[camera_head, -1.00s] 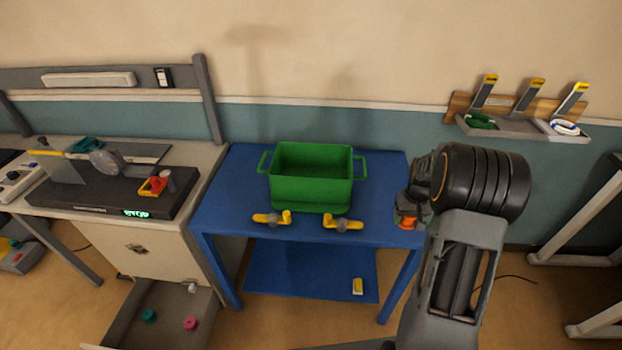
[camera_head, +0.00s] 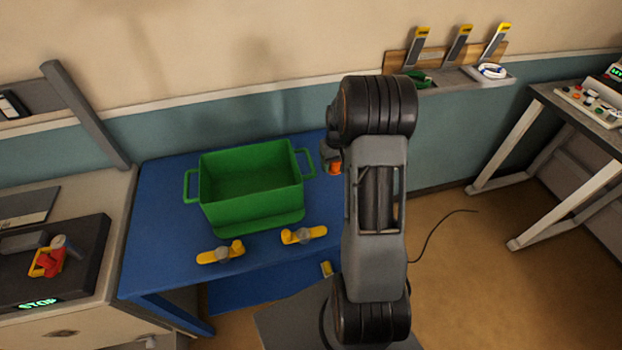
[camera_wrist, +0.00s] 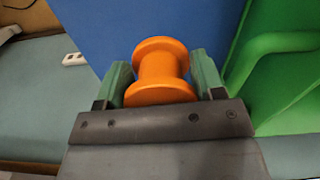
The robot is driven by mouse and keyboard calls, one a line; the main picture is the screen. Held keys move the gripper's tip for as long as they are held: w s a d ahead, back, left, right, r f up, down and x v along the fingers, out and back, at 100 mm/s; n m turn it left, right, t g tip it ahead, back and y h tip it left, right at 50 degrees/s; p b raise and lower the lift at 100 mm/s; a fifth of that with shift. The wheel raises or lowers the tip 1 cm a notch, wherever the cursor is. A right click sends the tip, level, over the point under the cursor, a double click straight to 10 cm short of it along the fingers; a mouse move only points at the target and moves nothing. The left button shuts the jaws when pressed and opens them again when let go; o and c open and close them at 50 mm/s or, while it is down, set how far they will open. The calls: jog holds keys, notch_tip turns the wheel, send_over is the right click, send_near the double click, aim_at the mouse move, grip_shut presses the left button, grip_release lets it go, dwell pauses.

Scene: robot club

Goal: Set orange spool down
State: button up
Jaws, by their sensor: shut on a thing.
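The orange spool (camera_wrist: 161,72) is between the two green-grey fingers of my gripper (camera_wrist: 165,82) in the wrist view, and the gripper is shut on it. In the head view a small part of the orange spool (camera_head: 335,168) shows at the right edge of the blue table, mostly hidden behind my arm. My gripper (camera_head: 331,156) is there too, to the right of the green bin. The blue table top (camera_wrist: 115,25) lies behind the spool in the wrist view. I cannot tell the spool's exact height above it.
The green bin (camera_head: 253,211) stands on the blue table (camera_head: 160,221), its handle close to my gripper. Two yellow-handled clamps (camera_head: 221,252) lie at its front. A wall rack (camera_head: 441,70) with tools is behind. Floor at right is mostly clear.

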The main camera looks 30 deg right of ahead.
aim_at(333, 187)
notch_tip(333, 187, down, 9)
jog(key=shift+p, duration=0.65)
jog(key=shift+f, duration=0.2)
jog(key=o, duration=1)
jog(key=shift+r, duration=0.1)
